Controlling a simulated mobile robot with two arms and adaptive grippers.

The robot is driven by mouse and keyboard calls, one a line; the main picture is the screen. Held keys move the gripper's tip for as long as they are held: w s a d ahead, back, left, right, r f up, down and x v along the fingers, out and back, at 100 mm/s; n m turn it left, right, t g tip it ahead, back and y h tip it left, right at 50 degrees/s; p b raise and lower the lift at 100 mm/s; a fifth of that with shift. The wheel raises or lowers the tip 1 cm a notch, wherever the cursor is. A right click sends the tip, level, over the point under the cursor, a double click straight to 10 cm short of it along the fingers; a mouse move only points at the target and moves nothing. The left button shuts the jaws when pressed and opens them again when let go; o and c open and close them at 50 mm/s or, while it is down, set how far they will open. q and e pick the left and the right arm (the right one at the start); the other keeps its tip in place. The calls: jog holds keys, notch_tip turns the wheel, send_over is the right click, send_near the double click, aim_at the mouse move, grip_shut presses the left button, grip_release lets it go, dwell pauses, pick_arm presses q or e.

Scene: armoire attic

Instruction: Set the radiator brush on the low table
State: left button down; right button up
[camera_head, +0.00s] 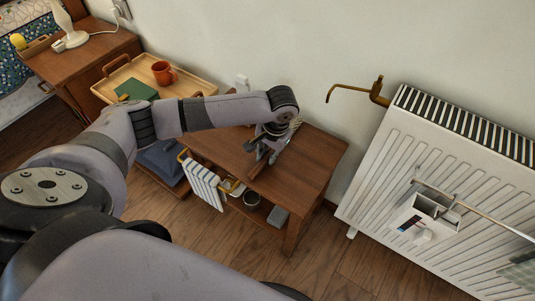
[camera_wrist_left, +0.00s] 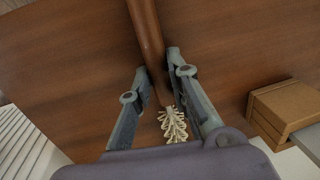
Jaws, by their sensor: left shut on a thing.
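My left gripper (camera_head: 264,158) is above the top of the low wooden table (camera_head: 315,170) in the head view, its fingers pointing down. In the left wrist view the gripper (camera_wrist_left: 158,80) is shut on the radiator brush, with the brown wooden handle (camera_wrist_left: 147,40) between its fingers. The brush's pale, bushy bristles (camera_wrist_left: 173,125) show close to the palm. The tabletop (camera_wrist_left: 225,45) fills the view behind the brush. I cannot tell whether the brush touches it. In the head view the arm and gripper hide most of the brush. My right gripper is not in view.
A striped towel (camera_head: 203,184) hangs at the table's front, and a mug (camera_head: 252,198) stands on its lower shelf. A wooden tray (camera_head: 189,81) with a red mug (camera_head: 163,73) and green book (camera_head: 137,90) is left. A white radiator (camera_head: 400,165) stands right. The table's right part is clear.

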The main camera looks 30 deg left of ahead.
pick_arm(q)
jog(key=c, duration=1.5)
grip_release()
jog(key=shift+f, duration=0.1)
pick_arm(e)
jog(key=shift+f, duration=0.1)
pick_arm(q)
jog(key=shift+r, duration=0.2)
jog(key=r, duration=0.1)
jog(key=r+p, duration=0.1)
jog(key=shift+d+r, duration=0.2)
jog(key=shift+r, duration=0.15)
jog(key=shift+d+r+p, duration=0.25)
jog(key=shift+r+p, duration=0.2)
jog(key=shift+r, duration=1.05)
jog(key=shift+d+r+p, duration=0.3)
jog(key=shift+r+p, duration=0.15)
jog(key=shift+r, duration=1.1)
jog(key=shift+d+r+p, duration=0.25)
jog(key=shift+r+p, duration=0.2)
jog(key=shift+r, duration=1.05)
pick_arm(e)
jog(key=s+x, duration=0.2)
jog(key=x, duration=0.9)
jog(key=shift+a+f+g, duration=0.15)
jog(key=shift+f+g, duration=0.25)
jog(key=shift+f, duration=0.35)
